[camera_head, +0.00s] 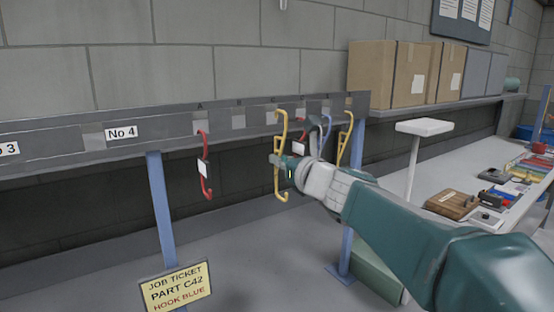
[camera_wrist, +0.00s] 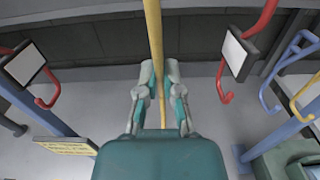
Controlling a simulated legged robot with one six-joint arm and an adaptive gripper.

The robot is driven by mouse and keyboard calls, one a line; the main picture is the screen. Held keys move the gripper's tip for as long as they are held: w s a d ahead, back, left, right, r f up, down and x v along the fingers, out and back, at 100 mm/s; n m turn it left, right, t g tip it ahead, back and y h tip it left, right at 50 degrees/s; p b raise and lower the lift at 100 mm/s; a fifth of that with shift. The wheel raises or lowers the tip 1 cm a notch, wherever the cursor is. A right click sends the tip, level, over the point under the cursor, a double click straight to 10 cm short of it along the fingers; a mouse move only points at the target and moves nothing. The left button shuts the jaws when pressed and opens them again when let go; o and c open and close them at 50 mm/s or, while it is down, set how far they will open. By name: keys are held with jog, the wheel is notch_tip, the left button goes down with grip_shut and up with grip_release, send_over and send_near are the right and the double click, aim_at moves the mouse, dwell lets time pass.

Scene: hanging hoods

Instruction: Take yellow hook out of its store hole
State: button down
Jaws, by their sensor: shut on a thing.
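The yellow hook (camera_head: 279,185) hangs upright in front of the grey rail, with its upper end at the height of the rail's holes. Whether that end sits in a hole is too small to tell. My gripper (camera_head: 280,163) comes from the right and is shut on the hook's shaft at about mid-length. In the wrist view, the yellow shaft (camera_wrist: 154,35) runs straight up between my two fingertips (camera_wrist: 157,75). The hook's lower part is hidden there behind my gripper.
A red hook (camera_head: 207,180) with a white tag hangs to the left on the rail (camera_head: 165,130). Close on the right are another red hook (camera_wrist: 223,85), a blue hook (camera_wrist: 270,82) and a second yellow hook (camera_head: 344,145). A blue post (camera_head: 163,215) stands left.

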jog(key=shift+s+d, duration=0.2)
jog(key=shift+s, duration=0.05)
jog(key=v, duration=1)
jog(key=shift+r, duration=0.25)
dwell(0.3)
